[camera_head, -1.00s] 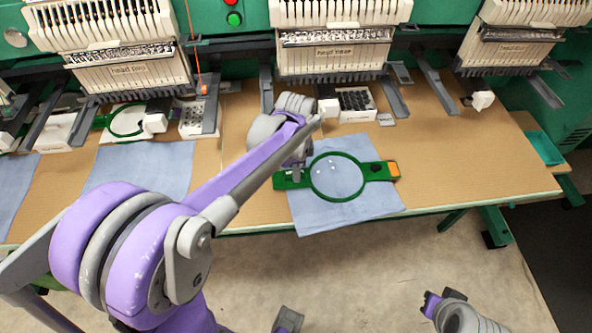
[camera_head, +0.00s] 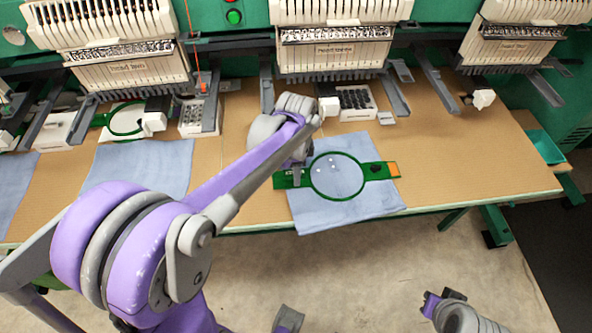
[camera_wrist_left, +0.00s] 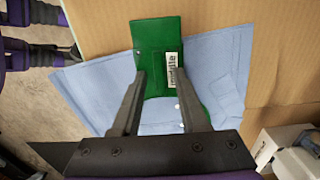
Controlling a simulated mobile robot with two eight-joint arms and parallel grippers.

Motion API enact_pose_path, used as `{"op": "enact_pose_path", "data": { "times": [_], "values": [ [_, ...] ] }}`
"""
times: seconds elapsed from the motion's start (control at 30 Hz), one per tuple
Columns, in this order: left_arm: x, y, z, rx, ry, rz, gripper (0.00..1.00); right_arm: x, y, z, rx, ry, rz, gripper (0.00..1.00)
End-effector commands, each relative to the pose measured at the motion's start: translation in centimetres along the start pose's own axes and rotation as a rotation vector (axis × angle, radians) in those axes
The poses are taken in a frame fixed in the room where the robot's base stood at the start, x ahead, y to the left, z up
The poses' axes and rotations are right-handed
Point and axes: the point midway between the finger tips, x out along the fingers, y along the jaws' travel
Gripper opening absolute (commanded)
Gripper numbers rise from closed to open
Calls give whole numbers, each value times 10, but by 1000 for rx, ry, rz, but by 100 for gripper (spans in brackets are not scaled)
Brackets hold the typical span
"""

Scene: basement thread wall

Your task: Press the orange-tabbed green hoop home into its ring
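The green hoop (camera_head: 338,199) lies over a blue cloth (camera_head: 370,207) on the table, its round frame around a patch of cloth with pale spots. Its orange tab (camera_head: 394,169) is at the right end. I cannot tell the hoop and its ring apart here or how deep it sits. My left gripper (camera_head: 296,186) is above the hoop's left end, mostly hidden by my arm. In the left wrist view its two fingers (camera_wrist_left: 161,82) are spread apart over a green plate (camera_wrist_left: 155,42) labelled "middle". My right arm's end (camera_head: 432,303) shows at lower right; its fingers are unclear.
Embroidery heads (camera_head: 333,48) stand along the back. A white tray (camera_head: 352,103) with dark holes is behind the hoop. Another cloth (camera_head: 138,168) and green hoop (camera_head: 127,119) lie left. The table (camera_head: 465,165) is clear to the right.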

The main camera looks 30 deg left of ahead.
Motion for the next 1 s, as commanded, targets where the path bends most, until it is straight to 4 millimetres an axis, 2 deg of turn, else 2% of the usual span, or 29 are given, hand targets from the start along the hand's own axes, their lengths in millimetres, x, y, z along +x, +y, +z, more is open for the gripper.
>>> {"op": "enact_pose_path", "data": {
  "times": [0.3,0.43,0.8,1.0],
  "values": [
    [0,0,0,0,0,0,52,0,0,0,0,0,0,0],
    [-10,0,0,0,0,0,52,-1,0,-1,0,1,0,0],
    [-81,0,0,0,0,0,52,-7,0,-6,0,4,0,0],
    [-104,0,0,0,0,0,52,-9,0,-7,0,5,0,0]
  ]
}}
